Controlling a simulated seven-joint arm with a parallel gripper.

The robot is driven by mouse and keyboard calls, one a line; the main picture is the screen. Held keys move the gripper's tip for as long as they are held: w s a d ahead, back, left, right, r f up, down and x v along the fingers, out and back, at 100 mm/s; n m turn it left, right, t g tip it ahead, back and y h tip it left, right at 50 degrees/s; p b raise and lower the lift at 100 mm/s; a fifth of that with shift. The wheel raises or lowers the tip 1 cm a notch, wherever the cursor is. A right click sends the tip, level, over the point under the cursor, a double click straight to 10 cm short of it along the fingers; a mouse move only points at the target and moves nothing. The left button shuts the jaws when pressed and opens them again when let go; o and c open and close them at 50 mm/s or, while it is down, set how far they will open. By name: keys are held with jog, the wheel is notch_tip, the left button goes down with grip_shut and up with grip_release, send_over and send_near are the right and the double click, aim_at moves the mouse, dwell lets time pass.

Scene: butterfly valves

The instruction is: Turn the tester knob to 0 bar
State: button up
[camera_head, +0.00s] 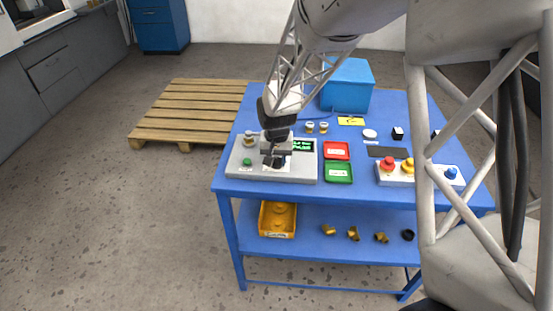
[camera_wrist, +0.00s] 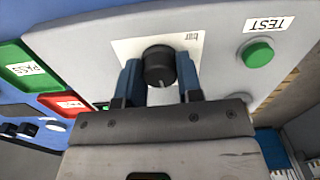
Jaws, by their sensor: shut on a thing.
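The tester (camera_head: 240,172) is a light grey box on the left of the blue table, with a green display (camera_head: 303,145) and a green button (camera_head: 247,162). In the wrist view its black round knob (camera_wrist: 159,66) sits on a white label marked "bar", with a pale pointer line at its lower edge. My gripper (camera_wrist: 160,78) has one blue-grey finger on each side of the knob and is shut on it. In the head view my gripper (camera_head: 275,160) stands over the tester and mostly hides the knob. The scale marks are too small or covered to read.
A red tray (camera_head: 337,151) and a green tray (camera_head: 338,172) lie right of the tester. A brass valve (camera_head: 249,140) sits on the tester's back left. A button box (camera_head: 395,176) stands at right and a blue box (camera_head: 347,86) at the back.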

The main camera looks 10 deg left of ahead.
aim_at(277, 160)
jog(key=n, duration=0.5)
jog(key=shift+n, duration=0.3)
jog(key=n, duration=0.5)
jog(key=o, duration=0.9)
jog(key=shift+r, duration=3.9)
jog(key=shift+d+r, duration=0.1)
